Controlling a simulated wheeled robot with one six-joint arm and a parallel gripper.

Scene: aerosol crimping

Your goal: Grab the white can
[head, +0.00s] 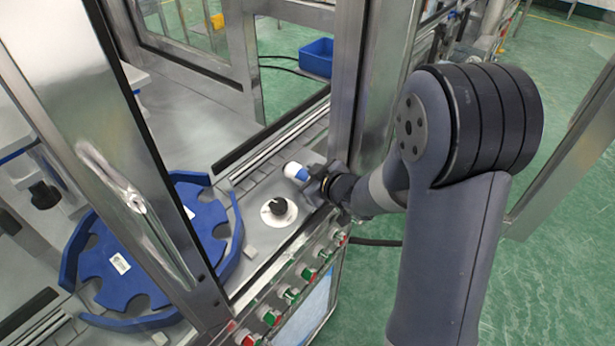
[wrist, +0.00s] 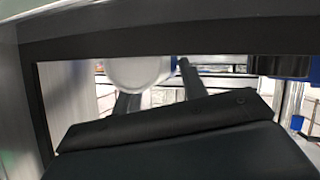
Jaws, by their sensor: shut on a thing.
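In the wrist view a pale round end of the can (wrist: 140,70) shows behind the dark gripper body. The fingertips are partly hidden, so the exact contact is hard to see.
A blue star-shaped wheel (head: 160,250) with empty notches lies at the left behind a metal door post (head: 110,150). A black knob (head: 278,206) on a white disc sits just below the can. Buttons (head: 290,292) line the front edge. A blue bin (head: 316,57) stands behind.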

